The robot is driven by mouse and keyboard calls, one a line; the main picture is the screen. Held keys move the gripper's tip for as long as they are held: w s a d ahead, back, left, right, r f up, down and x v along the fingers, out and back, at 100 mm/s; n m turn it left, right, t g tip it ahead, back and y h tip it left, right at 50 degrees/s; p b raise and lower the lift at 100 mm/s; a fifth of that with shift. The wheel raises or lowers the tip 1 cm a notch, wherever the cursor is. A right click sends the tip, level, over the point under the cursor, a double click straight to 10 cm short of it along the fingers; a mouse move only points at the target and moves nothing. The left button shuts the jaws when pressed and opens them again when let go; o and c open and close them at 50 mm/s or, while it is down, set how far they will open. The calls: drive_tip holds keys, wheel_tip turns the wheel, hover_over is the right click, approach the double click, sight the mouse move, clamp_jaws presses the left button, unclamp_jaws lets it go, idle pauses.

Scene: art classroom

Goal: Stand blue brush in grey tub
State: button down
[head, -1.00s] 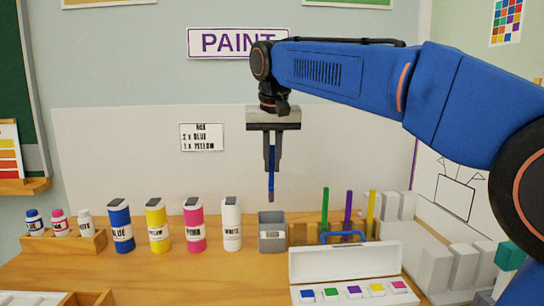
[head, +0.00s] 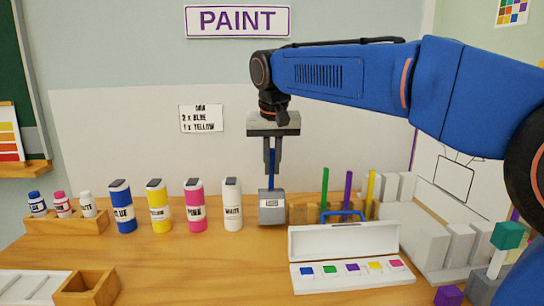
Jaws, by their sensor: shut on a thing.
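The blue brush (head: 272,171) is upright in my gripper (head: 272,172), which is shut on its upper part. The brush's lower end goes down behind the front wall of the grey tub (head: 272,212) and is hidden there. The fingertips are just above the tub's rim. The tub stands on the table, just right of the white bottle. I cannot tell whether the brush touches the tub's floor.
Bottles in blue (head: 122,208), yellow (head: 157,207), pink (head: 194,206) and white (head: 232,205) stand left of the tub. A wooden rack (head: 302,214) with green, purple and yellow brushes stands right of it. An open paint box (head: 345,238) lies in front.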

drive_tip(key=shift+s+f, duration=0.25)
drive_tip(key=shift+f, duration=0.8)
drive_tip(key=shift+s+f, duration=0.25)
drive_tip(key=shift+f, duration=0.8)
drive_tip(key=c, duration=1.7)
unclamp_jaws()
drive_tip(key=shift+r, duration=0.1)
drive_tip(key=v, duration=1.7)
drive_tip(key=shift+s+r, duration=0.1)
drive_tip(key=shift+s, duration=0.05)
